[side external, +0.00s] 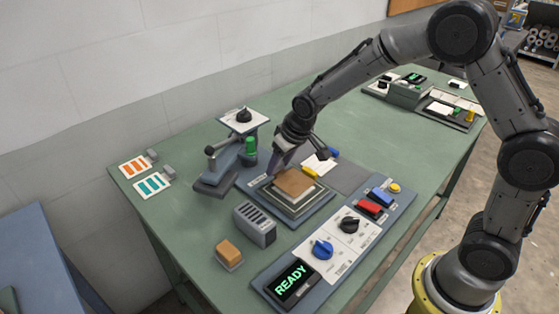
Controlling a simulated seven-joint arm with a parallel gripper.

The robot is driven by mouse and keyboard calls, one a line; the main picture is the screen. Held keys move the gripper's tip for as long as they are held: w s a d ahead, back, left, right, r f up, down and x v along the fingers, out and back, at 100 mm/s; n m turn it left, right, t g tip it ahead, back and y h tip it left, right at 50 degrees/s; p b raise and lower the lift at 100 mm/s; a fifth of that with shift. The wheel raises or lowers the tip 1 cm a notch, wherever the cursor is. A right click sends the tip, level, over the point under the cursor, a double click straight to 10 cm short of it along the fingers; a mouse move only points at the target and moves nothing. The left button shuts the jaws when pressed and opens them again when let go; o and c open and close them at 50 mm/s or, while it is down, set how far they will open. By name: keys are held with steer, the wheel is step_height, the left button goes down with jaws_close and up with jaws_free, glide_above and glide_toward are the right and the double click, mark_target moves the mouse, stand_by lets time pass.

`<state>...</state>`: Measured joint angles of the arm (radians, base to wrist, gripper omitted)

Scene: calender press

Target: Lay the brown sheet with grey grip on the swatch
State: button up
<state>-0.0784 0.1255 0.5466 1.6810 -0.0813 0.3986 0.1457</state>
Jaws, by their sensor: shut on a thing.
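The brown sheet (295,182) is over the layered plate stack in the middle of the green table, and looks about level. My gripper (280,166) is at the sheet's back left edge, low over the stack, and is shut on the sheet's grip, which the fingers hide. A pale layer (284,197), perhaps the swatch, shows as a rim under the sheet on the dark square base (298,216). I cannot tell whether the sheet touches it or hangs just above.
A lever device (220,165) stands left of the stack, a slotted grey block (255,224) in front. A control panel (335,245) with knobs and a READY display fills the front right. Two patterned cards (145,175) lie far left. A tan block (229,254) sits front left.

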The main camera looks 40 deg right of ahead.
steer(key=shift+f, duration=0.8)
stand_by(1.2)
steer(key=o, duration=1.4)
steer(key=shift+o, duration=0.4)
steer(key=shift+o, duration=0.4)
steer(key=shift+r, duration=0.1)
steer(key=shift+r, duration=3.45)
